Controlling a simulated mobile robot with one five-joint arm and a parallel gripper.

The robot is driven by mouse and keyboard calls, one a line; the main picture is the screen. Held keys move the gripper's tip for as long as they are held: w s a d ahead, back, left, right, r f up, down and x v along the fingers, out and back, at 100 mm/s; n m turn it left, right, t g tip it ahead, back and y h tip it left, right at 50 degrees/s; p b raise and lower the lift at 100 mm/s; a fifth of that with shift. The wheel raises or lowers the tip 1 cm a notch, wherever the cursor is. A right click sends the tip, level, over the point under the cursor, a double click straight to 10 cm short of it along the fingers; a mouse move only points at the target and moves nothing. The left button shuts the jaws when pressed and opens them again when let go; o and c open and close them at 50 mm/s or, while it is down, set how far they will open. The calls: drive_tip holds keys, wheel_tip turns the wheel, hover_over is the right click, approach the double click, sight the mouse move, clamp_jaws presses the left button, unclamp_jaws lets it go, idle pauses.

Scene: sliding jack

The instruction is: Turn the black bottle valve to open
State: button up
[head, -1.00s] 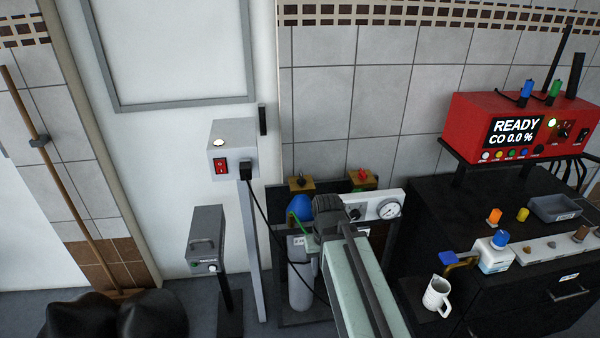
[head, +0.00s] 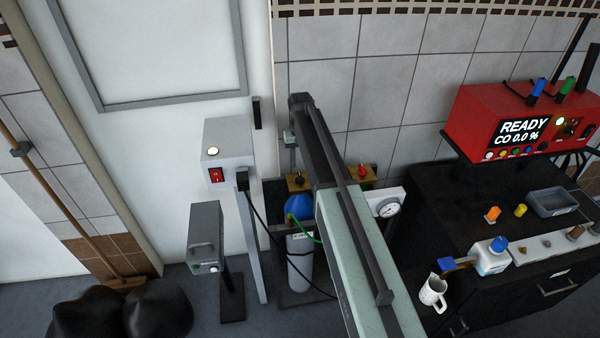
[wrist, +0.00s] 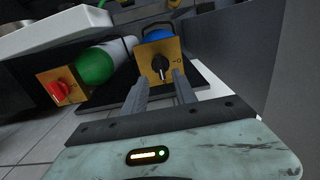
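The black bottle valve (wrist: 160,67) is a black knob on a yellow-orange block, above the blue-topped bottle. In the wrist view its pointer lies roughly up and down the picture, and a round mark shows to its right. In the head view the black valve (head: 299,180) is left of my forearm. My gripper (wrist: 161,77) is open in the wrist view, its two fingers pointing at the knob, one towards each side. Contact cannot be told. In the head view my gripper (head: 290,139) is small and partly hidden at the arm's end, above the valve.
A red valve (wrist: 58,88) on a similar block, by the green-topped bottle (wrist: 94,66), is left in the wrist view. A white panel with a gauge (head: 388,209) is right of my arm. A grey switch box (head: 226,153) with a cable stands left.

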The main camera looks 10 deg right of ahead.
sight(300, 176)
wheel_tip(300, 176, down, 7)
drive_tip(key=b, duration=0.6)
drive_tip(key=shift+f, duration=0.15)
clamp_jaws()
